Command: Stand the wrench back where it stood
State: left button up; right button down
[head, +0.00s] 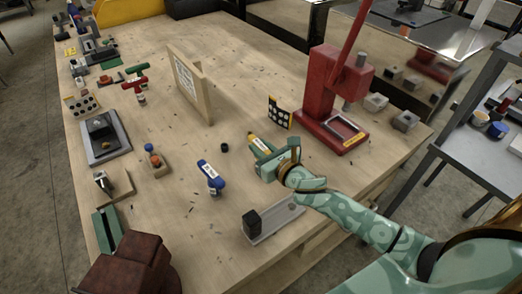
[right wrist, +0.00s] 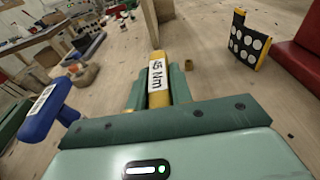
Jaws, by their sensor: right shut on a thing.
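My right gripper (head: 267,156) is shut on a yellow wrench (head: 260,144) above the table's right half. In the right wrist view the wrench (right wrist: 158,80) lies between the green fingers (right wrist: 157,92) and its white label reads 45 Nm. Its far end and underside are hidden, so I cannot tell whether it touches the table. A blue wrench-like tool (head: 209,174) with a white label stands to the left of my gripper; it is also at the left of the right wrist view (right wrist: 44,112). My left gripper is not in view.
A red press (head: 325,100) and a dotted black board (head: 279,113) stand behind my gripper. A grey tray (head: 279,225) with a black block (head: 252,223) lies in front. A small black cup (head: 225,147) and an upright wooden panel (head: 205,92) are to the left.

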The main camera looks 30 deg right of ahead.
jog(key=shift+r, duration=0.15)
jog(key=c, duration=1.3)
grip_release()
jog(key=shift+f, duration=0.2)
jog(key=shift+o, duration=0.2)
jog(key=shift+r, duration=0.1)
jog(key=shift+s+r, duration=0.1)
jog(key=shift+s, duration=0.2)
jog(key=v, duration=1.1)
jog(key=shift+s+p, duration=0.2)
jog(key=shift+p, duration=0.2)
jog(key=shift+d, duration=0.1)
